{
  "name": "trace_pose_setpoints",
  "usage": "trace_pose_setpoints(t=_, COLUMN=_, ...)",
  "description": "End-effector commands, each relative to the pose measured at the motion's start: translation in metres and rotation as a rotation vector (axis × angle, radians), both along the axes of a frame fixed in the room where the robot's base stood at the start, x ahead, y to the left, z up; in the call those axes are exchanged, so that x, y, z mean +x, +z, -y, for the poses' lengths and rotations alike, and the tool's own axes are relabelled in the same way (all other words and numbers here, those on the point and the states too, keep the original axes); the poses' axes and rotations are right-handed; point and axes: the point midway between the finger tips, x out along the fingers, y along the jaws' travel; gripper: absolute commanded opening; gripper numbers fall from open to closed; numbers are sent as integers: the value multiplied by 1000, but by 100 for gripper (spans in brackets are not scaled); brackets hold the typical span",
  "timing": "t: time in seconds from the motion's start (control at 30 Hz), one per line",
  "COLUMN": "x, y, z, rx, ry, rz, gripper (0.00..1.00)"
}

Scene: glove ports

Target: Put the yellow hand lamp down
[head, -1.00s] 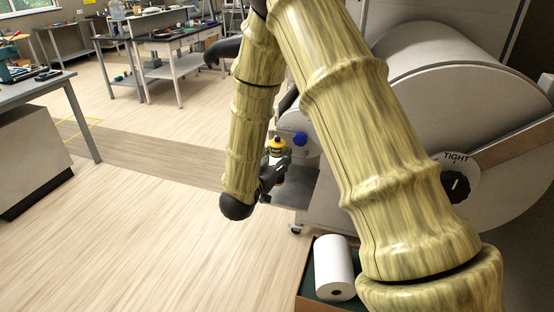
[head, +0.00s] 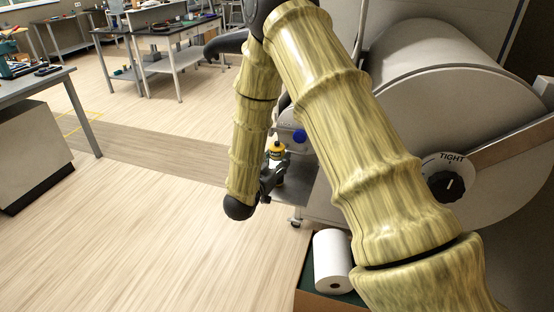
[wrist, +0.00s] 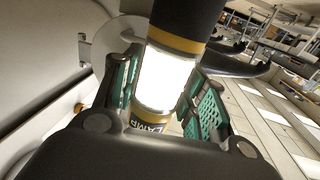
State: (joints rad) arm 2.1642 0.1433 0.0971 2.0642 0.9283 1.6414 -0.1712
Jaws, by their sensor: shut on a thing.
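The yellow hand lamp (wrist: 165,80) is between the green-padded fingers of my gripper (wrist: 165,98) in the wrist view. It has a lit white middle, yellow bands, a dark end and a label reading "LAMP". In the head view the lamp (head: 277,151) is small, with a yellow top, and looks roughly upright. My gripper (head: 273,172) is shut on it, beside the grey metal shelf of the large machine. Whether the lamp's base touches the shelf is hidden by my gripper and arm.
The large grey machine (head: 440,100) with a drum and a "TIGHT" dial (head: 447,184) fills the right. A blue knob (head: 299,136) is near the lamp. A white roll (head: 333,262) lies in a green-lined tray below. Workbenches (head: 165,38) stand behind; the floor at left is clear.

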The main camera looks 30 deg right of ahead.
Motion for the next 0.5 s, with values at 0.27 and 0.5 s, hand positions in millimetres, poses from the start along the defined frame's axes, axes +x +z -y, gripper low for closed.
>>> trace_pose_setpoints(t=0.27, x=0, y=-3, z=0, rx=0, ry=0, rz=0, gripper=58)
trace_pose_setpoints(t=0.5, x=0, y=-3, z=0, rx=0, ry=0, rz=0, gripper=64)
